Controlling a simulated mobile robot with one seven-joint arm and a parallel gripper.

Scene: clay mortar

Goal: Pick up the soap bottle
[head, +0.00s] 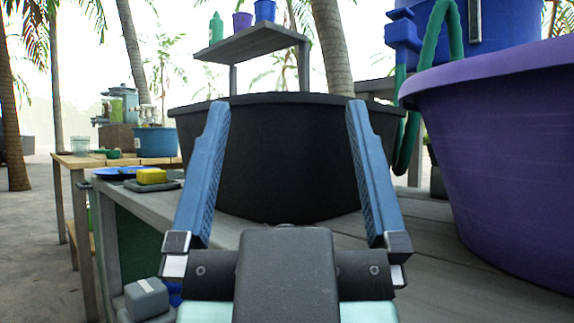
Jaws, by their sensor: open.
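The soap bottle (216,29) is a green bottle with a narrow top. It stands upright at the left end of a raised grey wooden shelf (250,43) at the back. My gripper (288,108) is in the lower middle of the head view, with its two blue fingers spread wide. It is open and nothing is between the fingers. The bottle is beyond the fingertips, higher in the picture and a little left of their middle, well apart from them.
A purple cup (242,20) and a blue cup (265,11) stand right of the bottle. A large black tub (285,160) sits behind my fingers, below the shelf. A big purple tub (500,150) fills the right side. A yellow sponge (151,176) lies at the left.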

